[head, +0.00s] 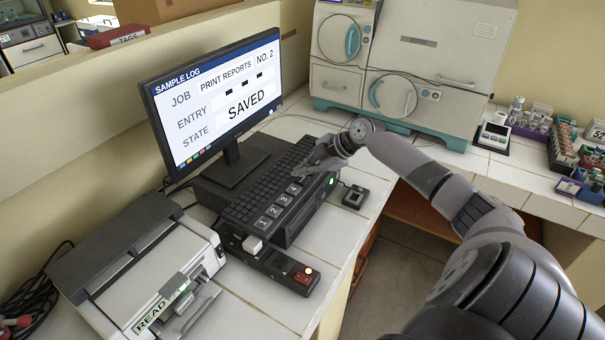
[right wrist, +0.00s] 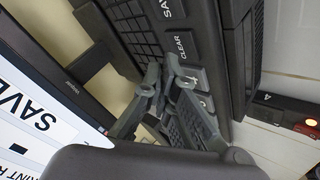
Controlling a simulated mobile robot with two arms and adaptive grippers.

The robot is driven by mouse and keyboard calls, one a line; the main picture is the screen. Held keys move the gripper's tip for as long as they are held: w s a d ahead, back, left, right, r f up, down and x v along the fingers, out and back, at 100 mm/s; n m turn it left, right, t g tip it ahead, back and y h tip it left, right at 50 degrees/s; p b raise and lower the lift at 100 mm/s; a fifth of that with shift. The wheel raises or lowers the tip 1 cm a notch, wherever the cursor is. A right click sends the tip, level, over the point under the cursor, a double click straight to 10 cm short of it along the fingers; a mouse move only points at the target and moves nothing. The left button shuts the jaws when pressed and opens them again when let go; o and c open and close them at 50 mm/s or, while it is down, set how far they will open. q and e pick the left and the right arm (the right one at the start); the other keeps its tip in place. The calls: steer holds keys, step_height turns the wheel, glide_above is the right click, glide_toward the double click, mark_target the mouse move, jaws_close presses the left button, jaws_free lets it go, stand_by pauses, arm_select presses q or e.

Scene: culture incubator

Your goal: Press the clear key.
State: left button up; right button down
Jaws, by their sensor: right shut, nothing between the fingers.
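The clear key (right wrist: 183,47), a dark key lettered CLEAR, shows in the right wrist view beside a key lettered with the start of SAVE (right wrist: 170,9). Both are on the black keyboard (head: 262,190) in front of the monitor. My right gripper (head: 303,170) is over the keyboard's right part and hides keys there in the head view. In the right wrist view its fingers (right wrist: 166,72) are shut and empty, with the tips close to the clear key's edge. I cannot tell whether they touch it. My left gripper is not in view.
The monitor (head: 215,100) reads SAMPLE LOG, print reports no. 2, state SAVED. A strip with a red switch (head: 303,276) lies before the keyboard. A small black box (head: 355,196) is to its right.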

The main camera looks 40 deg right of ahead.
mark_target(302, 181)
steer(key=shift+r, duration=0.1)
steer(key=shift+r+p, duration=1.5)
steer(key=shift+r, duration=0.95)
